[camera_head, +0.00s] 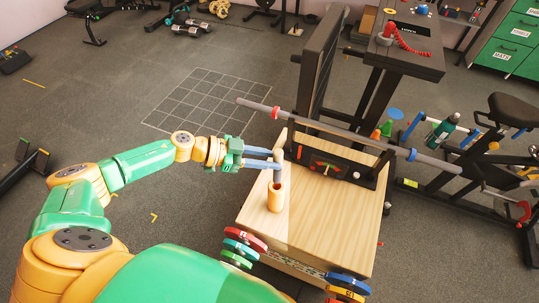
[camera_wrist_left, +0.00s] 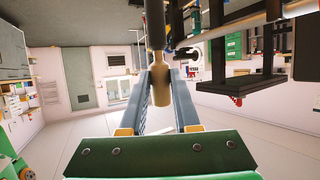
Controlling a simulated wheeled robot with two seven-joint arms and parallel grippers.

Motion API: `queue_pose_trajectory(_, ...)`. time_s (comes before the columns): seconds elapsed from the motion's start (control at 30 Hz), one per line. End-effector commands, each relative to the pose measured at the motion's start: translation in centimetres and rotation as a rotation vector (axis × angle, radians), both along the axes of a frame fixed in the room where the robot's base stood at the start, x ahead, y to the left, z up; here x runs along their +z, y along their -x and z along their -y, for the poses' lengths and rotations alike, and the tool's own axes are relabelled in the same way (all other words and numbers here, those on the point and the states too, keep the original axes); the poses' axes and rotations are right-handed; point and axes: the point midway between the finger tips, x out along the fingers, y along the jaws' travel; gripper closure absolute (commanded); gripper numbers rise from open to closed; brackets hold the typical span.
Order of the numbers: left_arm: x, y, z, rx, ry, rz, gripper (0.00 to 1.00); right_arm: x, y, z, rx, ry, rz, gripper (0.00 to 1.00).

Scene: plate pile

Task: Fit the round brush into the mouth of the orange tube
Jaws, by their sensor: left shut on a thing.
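The orange tube (camera_head: 276,199) stands upright on the light wooden top, with its mouth facing up. My left gripper (camera_head: 277,159) is shut on the round brush above the tube. The brush's grey part (camera_head: 278,175) points down and its lower end overlaps the tube's mouth in the head view. I cannot tell whether that end is inside the mouth or just over it. The left wrist view, which is upside down, shows the brush's tan handle (camera_wrist_left: 160,84) between the fingers and its dark grey part towards the top edge. My right gripper is not in view.
A long grey bar (camera_head: 330,130) crosses behind the brush, close to the gripper. A black-framed box (camera_head: 340,168) stands at the back of the wooden top (camera_head: 320,225). The wood right of the tube is clear.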

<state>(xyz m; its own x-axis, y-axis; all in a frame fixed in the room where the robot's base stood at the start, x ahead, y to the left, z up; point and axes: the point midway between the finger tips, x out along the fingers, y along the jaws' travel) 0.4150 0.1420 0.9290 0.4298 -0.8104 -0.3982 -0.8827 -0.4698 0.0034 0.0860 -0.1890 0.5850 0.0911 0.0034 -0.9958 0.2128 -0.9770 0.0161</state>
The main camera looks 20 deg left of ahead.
Motion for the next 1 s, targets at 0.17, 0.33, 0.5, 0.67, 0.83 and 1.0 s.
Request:
queue_pose_trajectory(0.17,-1.57,0.00,0.04,-0.001,0.001,0.000,1.00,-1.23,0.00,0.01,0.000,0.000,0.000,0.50)
queue_pose_trajectory(0.33,-1.72,0.00,0.04,-0.001,0.001,0.000,1.00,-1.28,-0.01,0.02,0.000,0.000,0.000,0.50)
queue_pose_trajectory(0.5,-1.66,0.00,0.04,-0.001,0.001,0.000,1.00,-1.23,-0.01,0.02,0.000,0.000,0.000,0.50)
queue_pose_trajectory(0.67,-1.66,-0.01,0.02,0.000,0.000,0.001,1.00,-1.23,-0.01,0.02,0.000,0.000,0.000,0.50)
queue_pose_trajectory(0.83,-1.57,0.00,0.02,0.000,0.000,0.000,1.00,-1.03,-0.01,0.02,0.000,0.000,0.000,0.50)
queue_pose_trajectory(1.0,-1.57,0.00,-0.02,0.001,-0.001,0.001,1.00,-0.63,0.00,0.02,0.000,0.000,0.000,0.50)
